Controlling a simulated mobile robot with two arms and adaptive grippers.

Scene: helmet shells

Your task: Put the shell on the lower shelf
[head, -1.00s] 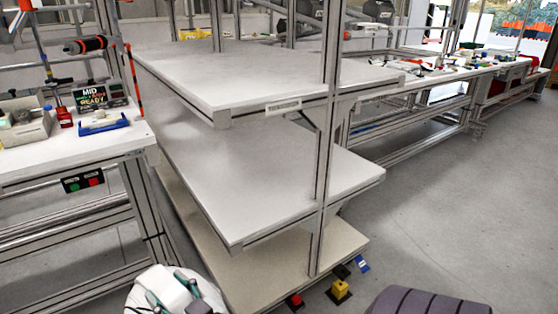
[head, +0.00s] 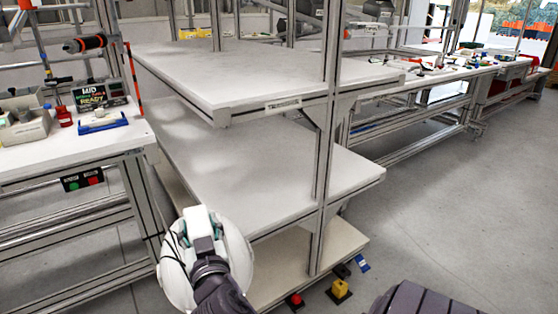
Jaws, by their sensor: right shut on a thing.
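The white helmet shell (head: 240,264) is at the bottom of the head view, left of centre. My right gripper (head: 198,232) is shut on it, and my dark wrist covers part of it. The shell is in front of the rack's near left corner and overlaps the middle and bottom boards in the picture. The rack has an upper board (head: 240,75), a middle board (head: 290,180) and a bottom board (head: 325,245). All three look bare where visible. My left gripper is not in view.
A rack post (head: 325,160) stands at the right front of the boards. A workbench (head: 75,155) with small items is on the left. Open floor (head: 450,200) lies to the right.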

